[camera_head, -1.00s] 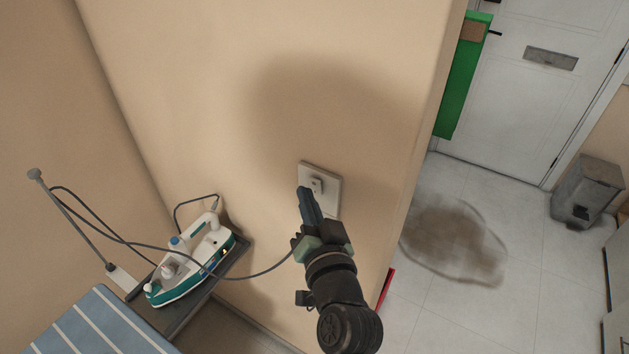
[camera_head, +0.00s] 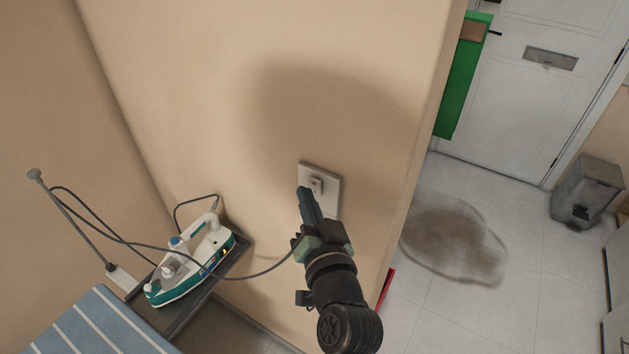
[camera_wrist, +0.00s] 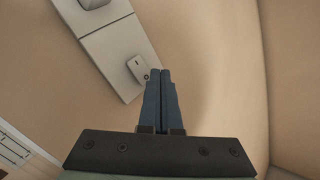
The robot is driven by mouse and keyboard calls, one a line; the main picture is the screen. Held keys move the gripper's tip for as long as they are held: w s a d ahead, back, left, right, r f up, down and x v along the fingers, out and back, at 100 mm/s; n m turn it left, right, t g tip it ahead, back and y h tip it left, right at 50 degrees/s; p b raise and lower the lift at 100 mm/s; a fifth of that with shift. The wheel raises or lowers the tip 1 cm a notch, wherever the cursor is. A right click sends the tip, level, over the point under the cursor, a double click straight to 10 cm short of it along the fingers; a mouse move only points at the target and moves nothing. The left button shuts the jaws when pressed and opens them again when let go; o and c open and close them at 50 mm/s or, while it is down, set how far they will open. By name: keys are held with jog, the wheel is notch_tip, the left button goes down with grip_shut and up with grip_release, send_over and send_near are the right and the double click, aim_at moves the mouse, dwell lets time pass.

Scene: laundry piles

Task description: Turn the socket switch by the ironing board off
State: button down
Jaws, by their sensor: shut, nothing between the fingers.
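The socket plate (camera_head: 332,184) is a pale square on the beige wall, with a small raised part (camera_head: 316,184) near its upper left. In the wrist view the plate (camera_wrist: 112,54) runs diagonally at the upper left, with a small rocker switch (camera_wrist: 137,68) carrying a dark dot at its lower end. My gripper (camera_head: 304,190) is shut and empty, with its fingertips just in front of the plate's lower left. In the wrist view the closed fingertips (camera_wrist: 160,72) sit right beside the switch's lower end. I cannot tell whether they touch it.
The ironing board (camera_head: 90,325) with a blue striped cover stands at lower left. A white and green iron (camera_head: 195,262) rests on its end tray, and its cord passes behind my gripper. The wall ends at a corner right of the socket. A grey bin (camera_head: 585,190) stands beyond.

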jog(key=shift+w+d+b, duration=0.25)
jog(key=shift+w+b, duration=0.05)
jog(key=shift+w, duration=0.1)
jog(key=shift+w+d, duration=0.15)
jog(key=shift+w, duration=0.1)
dwell(0.8)
jog(key=shift+r, duration=0.1)
jog(key=shift+s+a, duration=0.45)
jog(key=shift+s, duration=0.2)
jog(key=shift+s, duration=0.1)
jog(key=s+a+p, duration=0.1)
jog(key=s, duration=0.1)
jog(key=s+a, duration=0.1)
jog(key=a, duration=0.1)
jog(key=shift+s+f+p, duration=0.35)
jog(key=shift+s+f, duration=0.05)
jog(key=shift+r, duration=0.1)
